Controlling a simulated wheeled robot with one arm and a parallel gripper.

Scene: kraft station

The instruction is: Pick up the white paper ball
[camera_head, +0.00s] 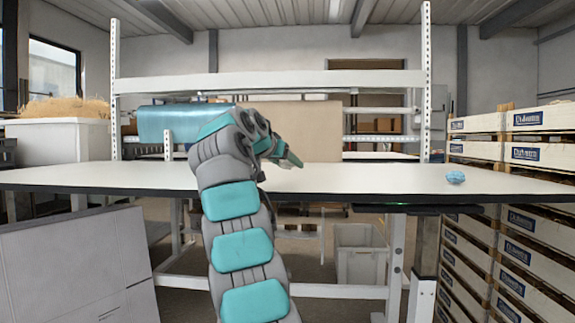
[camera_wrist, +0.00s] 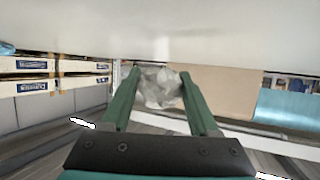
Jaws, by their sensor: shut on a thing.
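The white paper ball (camera_wrist: 158,87) is a crumpled, greyish-white lump between the two green fingers of my gripper (camera_wrist: 160,92) in the wrist view. The fingers are shut on it from both sides. In the head view my gripper (camera_head: 291,160) is over the white table top (camera_head: 390,180), near the middle of the picture. The ball is not visible there, hidden by the gripper or arm. I cannot tell from these frames how high the ball is above the table.
A blue crumpled ball (camera_head: 455,177) lies on the table's right part. A rack with blue and brown rolls (camera_head: 310,130) stands behind the table. Stacked labelled crates (camera_head: 540,150) are at the right, a white bin of straw (camera_head: 62,138) at the left. Most of the table top is clear.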

